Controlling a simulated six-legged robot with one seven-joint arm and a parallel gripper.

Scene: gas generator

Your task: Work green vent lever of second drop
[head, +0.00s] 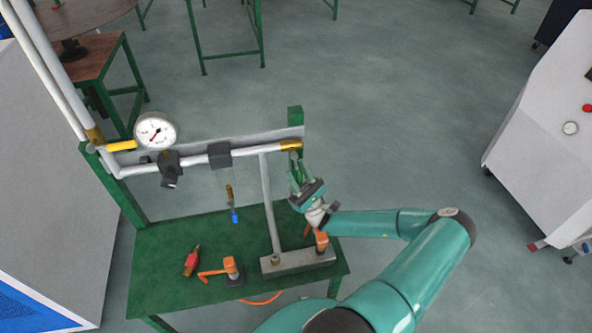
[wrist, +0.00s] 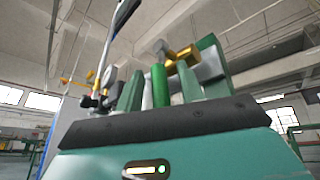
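The pipe run ends at the right in a brass fitting (head: 291,145) beside a green post. In the wrist view a brass valve (wrist: 181,56) stands above my fingertips. A green lever (wrist: 159,86) hangs upright below it, between my two fingers. My gripper (head: 297,172) points up just below the pipe end in the head view. In the wrist view my gripper (wrist: 160,92) is open, with gaps showing on both sides of the lever. In the head view I cannot tell the lever apart from my greenish fingers.
Orange tools (head: 231,268) and a red tool (head: 192,261) lie on the green table (head: 165,243).

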